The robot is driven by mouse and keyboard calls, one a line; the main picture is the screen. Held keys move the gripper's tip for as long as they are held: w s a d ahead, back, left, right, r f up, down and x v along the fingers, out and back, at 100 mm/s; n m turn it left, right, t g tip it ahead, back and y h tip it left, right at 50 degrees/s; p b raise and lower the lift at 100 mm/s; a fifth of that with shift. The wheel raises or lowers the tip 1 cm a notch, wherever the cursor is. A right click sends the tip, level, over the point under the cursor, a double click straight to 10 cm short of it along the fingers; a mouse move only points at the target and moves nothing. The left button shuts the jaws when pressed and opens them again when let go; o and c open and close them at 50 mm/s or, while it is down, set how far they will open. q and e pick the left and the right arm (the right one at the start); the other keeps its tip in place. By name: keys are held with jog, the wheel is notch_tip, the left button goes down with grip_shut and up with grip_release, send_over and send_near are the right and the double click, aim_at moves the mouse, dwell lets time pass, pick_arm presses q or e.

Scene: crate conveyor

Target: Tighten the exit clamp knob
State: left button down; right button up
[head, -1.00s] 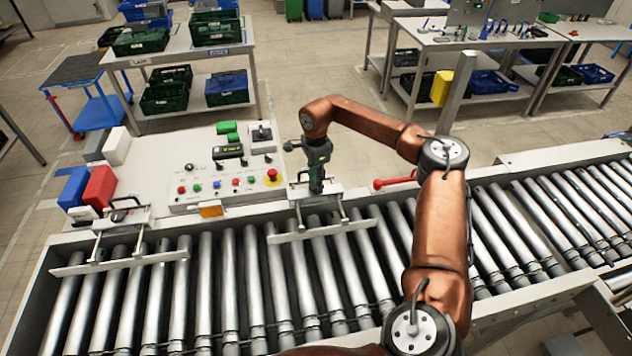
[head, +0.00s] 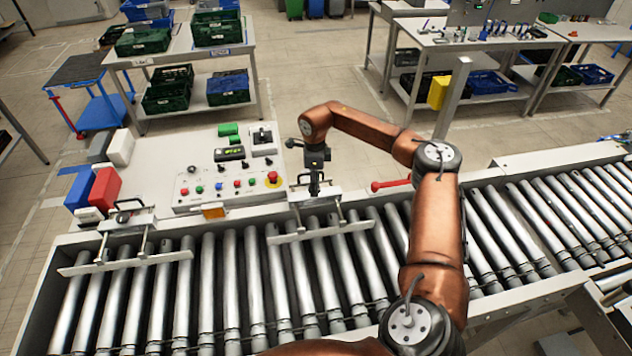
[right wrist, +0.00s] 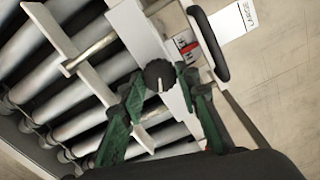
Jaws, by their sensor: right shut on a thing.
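My right gripper (head: 315,188) reaches down at the right-hand clamp (head: 320,232) on the conveyor's far rail. In the right wrist view its green fingers (right wrist: 160,80) are shut on a round black knob (right wrist: 159,73) with a pale pointer mark. The knob is hidden behind the gripper in the head view. The clamp's pale bar (right wrist: 75,65) and rods also show in the right wrist view. A second clamp (head: 125,262) with a black handle stands at the left. My left gripper is not in view.
A control panel (head: 225,200) with coloured buttons stands left of my gripper. A red handle (head: 390,184) sticks out just to the right. Red (head: 105,188) and blue bins stand at the far left. The rollers (head: 235,290) carry no crate.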

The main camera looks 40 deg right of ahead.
jog(key=m+p, duration=0.3)
jog(key=m, duration=0.3)
jog(key=shift+r+m, duration=0.15)
jog(key=shift+m, duration=0.15)
jog(key=m+p, duration=0.1)
jog(key=m, duration=0.2)
jog(key=shift+m+p, duration=0.65)
jog(key=shift+m, duration=0.85)
jog(key=o, duration=1.2)
jog(key=shift+c, duration=0.2)
notch_tip(320, 180, up, 12)
